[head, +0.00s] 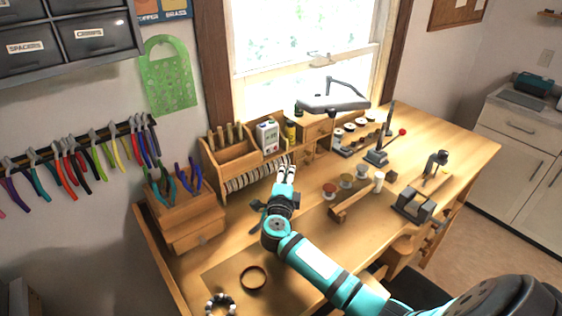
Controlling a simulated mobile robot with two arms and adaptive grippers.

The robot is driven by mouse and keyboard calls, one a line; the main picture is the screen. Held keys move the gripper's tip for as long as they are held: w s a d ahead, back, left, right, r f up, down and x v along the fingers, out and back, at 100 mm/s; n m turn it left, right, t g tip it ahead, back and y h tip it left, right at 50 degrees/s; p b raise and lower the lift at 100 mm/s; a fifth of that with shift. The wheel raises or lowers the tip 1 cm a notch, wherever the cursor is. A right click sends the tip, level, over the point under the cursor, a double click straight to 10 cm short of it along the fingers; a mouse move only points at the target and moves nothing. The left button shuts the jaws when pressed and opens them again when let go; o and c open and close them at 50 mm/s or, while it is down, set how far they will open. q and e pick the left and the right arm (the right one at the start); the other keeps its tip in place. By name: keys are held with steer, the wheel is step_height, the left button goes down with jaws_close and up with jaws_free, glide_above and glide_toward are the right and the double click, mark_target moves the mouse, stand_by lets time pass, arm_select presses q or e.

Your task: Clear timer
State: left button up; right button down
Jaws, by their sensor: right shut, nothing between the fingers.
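A small white box-shaped device with a dark display and coloured buttons, which looks like the timer (267,137), stands upright on the wooden organizer (212,158) at the back of the workbench, below the window. My right gripper (288,168) is shut and empty. It points toward the organizer, a little below and right of the timer in the picture. I cannot tell whether its fingertips touch the organizer's front. The timer's front is not covered by the gripper. My left gripper is not in view.
A yellow bottle (290,133) stands right beside the timer. A lamp (333,103) hangs over the bench at the back. Spools and small tools stand on the right half. A pliers block (190,216) is at the left. A ring (253,278) lies on the front left.

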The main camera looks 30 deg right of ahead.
mark_target(275, 148)
steer(key=w+d+b, duration=0.1)
steer(key=w, duration=0.1)
steer(key=w+d+b, duration=0.1)
steer(key=w+b, duration=0.1)
steer(key=w+d+b, duration=0.1)
steer(key=w+b, duration=0.1)
steer(key=shift+w+f, duration=0.15)
steer(key=shift+w, duration=0.1)
steer(key=shift+w+a+r+b, duration=0.1)
steer(key=shift+w+r+b, duration=0.15)
steer(key=shift+w, duration=0.3)
